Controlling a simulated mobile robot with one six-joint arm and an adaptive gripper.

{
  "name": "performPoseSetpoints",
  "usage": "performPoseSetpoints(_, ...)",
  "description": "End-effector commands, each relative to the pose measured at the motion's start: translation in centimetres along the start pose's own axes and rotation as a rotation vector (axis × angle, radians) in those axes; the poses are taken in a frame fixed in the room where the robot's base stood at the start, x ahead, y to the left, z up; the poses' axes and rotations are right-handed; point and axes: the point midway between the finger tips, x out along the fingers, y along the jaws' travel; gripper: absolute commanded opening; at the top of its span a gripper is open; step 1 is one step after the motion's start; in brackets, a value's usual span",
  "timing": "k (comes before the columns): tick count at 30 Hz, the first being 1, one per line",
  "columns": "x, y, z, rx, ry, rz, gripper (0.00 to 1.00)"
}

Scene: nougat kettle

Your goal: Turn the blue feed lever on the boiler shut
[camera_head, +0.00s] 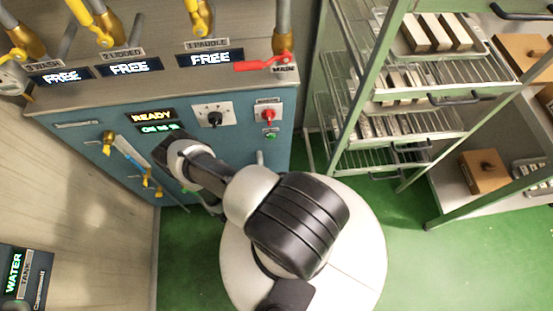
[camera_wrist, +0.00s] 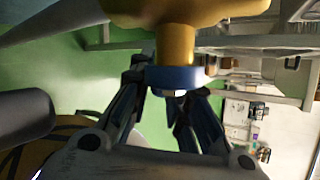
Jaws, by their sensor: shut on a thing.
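In the wrist view, a blue part, which looks like the blue feed lever (camera_wrist: 178,78), sits on a brass valve body (camera_wrist: 178,42). My gripper (camera_wrist: 165,98) has its dark fingers on both sides of the blue part and is shut on it. How far the lever is turned cannot be told from this close view. In the head view, my arm reaches to the front of the blue boiler cabinet (camera_head: 95,158); the fingers and the blue lever are hidden there behind my arm.
Yellow-handled brass valves (camera_head: 98,22) stand above the boiler top, with a red lever (camera_head: 263,64) marked MAIN. Displays read FREE and READY. A wire rack (camera_head: 385,100) with bars stands at the right. A WATER TANK panel (camera_head: 22,275) is lower left. Green floor (camera_head: 185,260) is clear.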

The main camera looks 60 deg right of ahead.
Motion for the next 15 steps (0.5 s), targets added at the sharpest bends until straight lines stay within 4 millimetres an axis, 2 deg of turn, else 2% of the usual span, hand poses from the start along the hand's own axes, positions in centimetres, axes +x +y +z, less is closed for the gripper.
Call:
performPoseSetpoints(8, 0.09, -0.10, -0.13, 0.000, 0.002, -0.003, 0.00)
performPoseSetpoints(9, 0.09, -0.09, -0.13, 0.000, 0.002, -0.002, 0.19)
performPoseSetpoints(15, 0.06, -0.04, -0.09, 0.001, 0.002, -0.001, 0.32)
